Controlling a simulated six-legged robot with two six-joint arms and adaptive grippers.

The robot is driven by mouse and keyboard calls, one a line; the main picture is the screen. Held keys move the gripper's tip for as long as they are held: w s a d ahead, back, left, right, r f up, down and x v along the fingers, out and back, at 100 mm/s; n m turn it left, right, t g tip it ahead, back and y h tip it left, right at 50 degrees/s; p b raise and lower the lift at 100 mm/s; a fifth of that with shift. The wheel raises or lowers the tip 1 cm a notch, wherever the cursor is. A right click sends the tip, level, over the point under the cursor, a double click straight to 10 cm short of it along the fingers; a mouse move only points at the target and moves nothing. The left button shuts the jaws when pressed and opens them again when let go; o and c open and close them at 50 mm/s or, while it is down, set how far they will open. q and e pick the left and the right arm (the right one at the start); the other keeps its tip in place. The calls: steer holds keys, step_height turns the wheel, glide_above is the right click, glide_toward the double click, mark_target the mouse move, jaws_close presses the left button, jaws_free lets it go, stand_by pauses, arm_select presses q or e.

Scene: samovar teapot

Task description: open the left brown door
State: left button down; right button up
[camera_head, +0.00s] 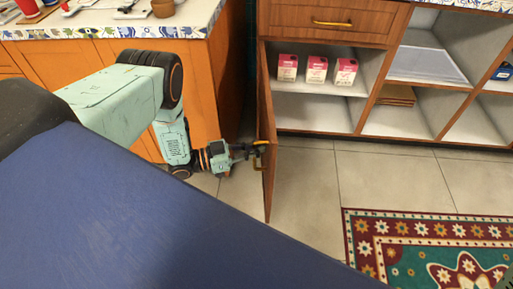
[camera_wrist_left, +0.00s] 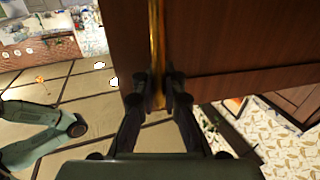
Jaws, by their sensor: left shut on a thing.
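The brown door (camera_head: 267,130) is swung open at the left side of the cabinet and shows nearly edge-on in the head view. In the left wrist view the door's panel (camera_wrist_left: 230,40) fills the upper middle. A brass handle (camera_wrist_left: 157,50) runs vertically on it, and in the head view the handle (camera_head: 262,144) is small. My left gripper (camera_head: 256,152) is at the door's outer side, shut on the handle. In the left wrist view its two fingers (camera_wrist_left: 160,92) sit on either side of the handle. My right gripper is not in view.
The opened cabinet holds several pink-and-white cartons (camera_head: 316,69) on a shelf. A drawer (camera_head: 330,22) above is closed. An orange counter (camera_head: 205,75) stands close on the left. A patterned rug (camera_head: 430,240) lies at lower right, with clear tiles (camera_head: 310,180) before the cabinet.

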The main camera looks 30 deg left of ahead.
arm_select(q)
steer(key=c, duration=1.4)
jaws_free()
steer(key=shift+s, duration=0.15)
steer(key=v, duration=1.2)
steer(key=shift+f, duration=0.1)
